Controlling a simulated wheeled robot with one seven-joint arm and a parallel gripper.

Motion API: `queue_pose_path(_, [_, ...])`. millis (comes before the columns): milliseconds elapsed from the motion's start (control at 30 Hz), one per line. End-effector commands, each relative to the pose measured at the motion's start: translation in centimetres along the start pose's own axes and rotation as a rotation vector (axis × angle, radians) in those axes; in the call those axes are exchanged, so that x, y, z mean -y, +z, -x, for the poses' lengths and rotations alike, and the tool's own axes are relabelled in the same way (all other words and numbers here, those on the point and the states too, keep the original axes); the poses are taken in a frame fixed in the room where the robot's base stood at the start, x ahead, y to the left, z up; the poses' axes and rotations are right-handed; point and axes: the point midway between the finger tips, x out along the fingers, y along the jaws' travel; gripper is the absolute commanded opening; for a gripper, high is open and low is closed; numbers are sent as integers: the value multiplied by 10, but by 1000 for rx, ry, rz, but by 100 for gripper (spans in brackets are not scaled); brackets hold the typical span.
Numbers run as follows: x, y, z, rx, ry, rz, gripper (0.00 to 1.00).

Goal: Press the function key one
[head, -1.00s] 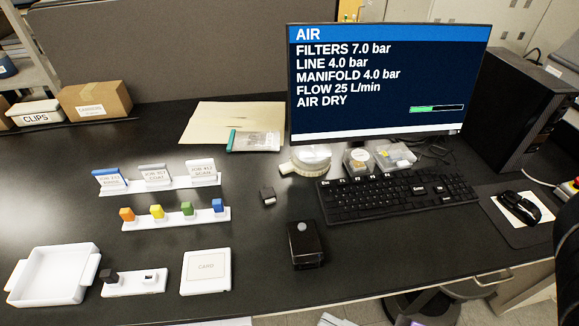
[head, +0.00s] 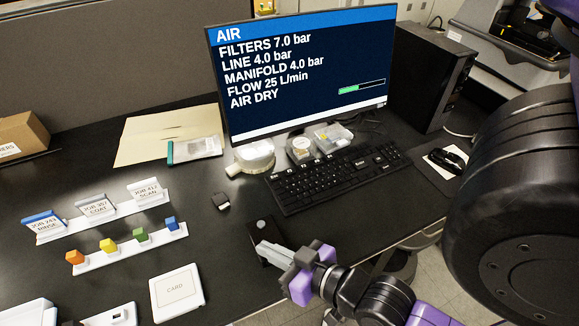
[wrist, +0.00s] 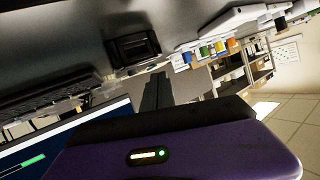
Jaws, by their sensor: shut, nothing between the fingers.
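The black keyboard (head: 335,180) lies on the desk in front of the monitor, and its function key row runs along the far edge. Function key one (head: 291,170) is near the left end of that row, too small to read clearly. My gripper (head: 264,248) is shut and empty. In the head view it appears over the black box, left of and nearer than the keyboard, apart from the keys. In the wrist view, the dark fingers (wrist: 154,90) point away, with the keyboard (wrist: 55,97) at the left.
A black box (head: 262,229) is partly hidden behind my gripper; it also shows in the wrist view (wrist: 133,46). The monitor (head: 300,75) stands behind the keyboard. The mouse (head: 447,160) is right.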

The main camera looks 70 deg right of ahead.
Motion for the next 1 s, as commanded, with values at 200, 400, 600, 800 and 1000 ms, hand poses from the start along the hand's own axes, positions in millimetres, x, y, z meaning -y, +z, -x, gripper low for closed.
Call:
queue_pose_path(200, [-54,-35,-53,28,134,-165,0])
queue_pose_path(400, [-100,-58,-86,129,172,-321,0])
queue_pose_path(600, [-154,-100,-96,234,159,-457,0])
queue_pose_path(800, [-194,-138,-80,313,124,-514,0])
queue_pose_path(1000, [-209,-152,-65,355,103,-527,0])
